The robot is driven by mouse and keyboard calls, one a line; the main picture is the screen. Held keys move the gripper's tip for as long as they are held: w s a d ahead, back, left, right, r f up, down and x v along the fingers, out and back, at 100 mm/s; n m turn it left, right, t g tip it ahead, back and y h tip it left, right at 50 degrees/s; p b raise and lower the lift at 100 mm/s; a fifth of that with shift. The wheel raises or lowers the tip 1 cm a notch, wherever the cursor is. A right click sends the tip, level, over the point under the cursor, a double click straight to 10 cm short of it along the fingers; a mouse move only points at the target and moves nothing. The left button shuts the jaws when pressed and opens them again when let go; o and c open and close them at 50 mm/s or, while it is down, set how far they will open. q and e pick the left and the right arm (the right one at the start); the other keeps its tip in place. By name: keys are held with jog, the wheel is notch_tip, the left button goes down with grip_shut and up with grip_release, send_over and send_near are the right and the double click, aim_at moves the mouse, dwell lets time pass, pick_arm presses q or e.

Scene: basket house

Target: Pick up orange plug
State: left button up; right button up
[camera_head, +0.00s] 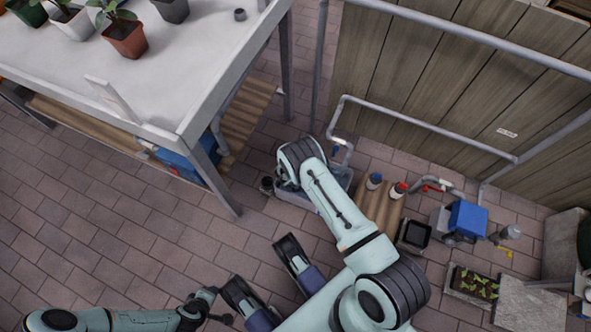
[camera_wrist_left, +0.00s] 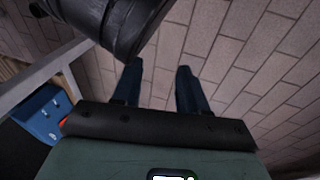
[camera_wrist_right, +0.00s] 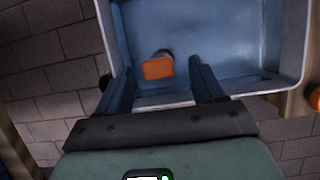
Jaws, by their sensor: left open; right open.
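The orange plug (camera_wrist_right: 158,69) shows in the right wrist view, with a dark round part behind it. It is inside the blue-grey basin (camera_wrist_right: 290,88), near the basin's close wall. My right gripper (camera_wrist_right: 162,84) is open, and the plug appears between its fingertips; I cannot tell how far below them it is. In the head view my right wrist covers part of the basin (camera_head: 344,183) and hides the plug. My left gripper (camera_wrist_left: 158,88) is open and empty above the brick floor, away from the basin.
A white table (camera_head: 180,75) with potted plants stands at the upper left. A metal pipe rail (camera_head: 430,125) runs behind the basin. A wooden board (camera_head: 375,212) with small bottles is right of it. A blue box (camera_wrist_left: 44,114) lies left of my left gripper. Brick floor at left is clear.

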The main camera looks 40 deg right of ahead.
jog(key=b+x, duration=0.1)
jog(key=x, duration=0.2)
jog(key=shift+a+f+b, duration=0.15)
jog(key=shift+f+b, duration=0.1)
jog(key=shift+b, duration=0.15)
jog(key=shift+w+f, duration=0.1)
jog(key=shift+f, duration=0.1)
grip_shut()
pick_arm(q)
jog(key=s+f+g, duration=0.2)
jog(key=s+f, duration=0.2)
jog(key=s, duration=0.1)
jog(key=shift+a, duration=0.3)
jog(key=shift+w, duration=0.1)
pick_arm(e)
jog(key=shift+r, duration=0.1)
